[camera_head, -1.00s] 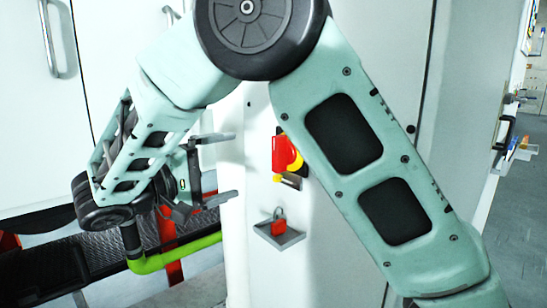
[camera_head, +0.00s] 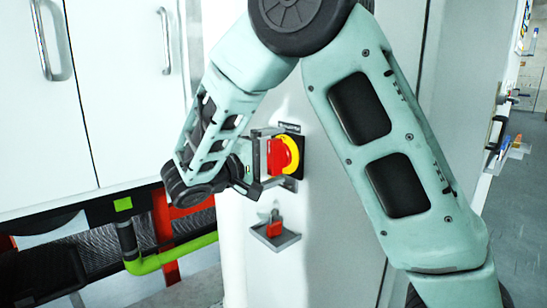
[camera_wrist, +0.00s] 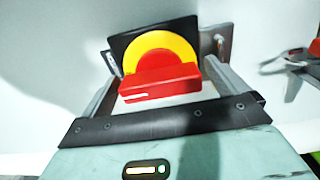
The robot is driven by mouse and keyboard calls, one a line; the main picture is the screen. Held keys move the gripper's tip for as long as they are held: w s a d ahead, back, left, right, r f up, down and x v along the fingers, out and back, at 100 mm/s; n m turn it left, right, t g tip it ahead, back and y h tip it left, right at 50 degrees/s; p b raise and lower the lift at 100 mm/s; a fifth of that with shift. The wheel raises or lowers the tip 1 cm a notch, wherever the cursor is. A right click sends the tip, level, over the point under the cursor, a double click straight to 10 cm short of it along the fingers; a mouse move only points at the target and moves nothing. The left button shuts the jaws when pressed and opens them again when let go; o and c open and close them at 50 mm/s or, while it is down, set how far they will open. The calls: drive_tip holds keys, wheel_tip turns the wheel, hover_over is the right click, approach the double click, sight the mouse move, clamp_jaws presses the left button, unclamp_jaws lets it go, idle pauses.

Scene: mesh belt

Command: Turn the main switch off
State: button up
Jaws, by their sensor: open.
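The main switch (camera_head: 287,153) is a red rotary handle on a yellow disc with a black backplate, on the white cabinet face. In the wrist view the switch (camera_wrist: 160,62) is close in front of me, its red handle lying across the picture. In the head view the handle stands roughly upright. My gripper (camera_head: 272,158) is open, with one finger above and one below the handle. In the wrist view the gripper's fingers (camera_wrist: 165,60) lie to either side of the red handle, with a visible gap at each end. The exact fingertip depth is hard to tell.
A red padlock (camera_head: 275,226) sits on a small grey holder (camera_head: 286,241) below the switch. White cabinet doors (camera_head: 120,90) with handles are at left. A green pipe (camera_head: 175,254) and dark mesh belt (camera_head: 95,247) are at lower left.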

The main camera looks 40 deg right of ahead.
drive_tip(key=c, duration=1)
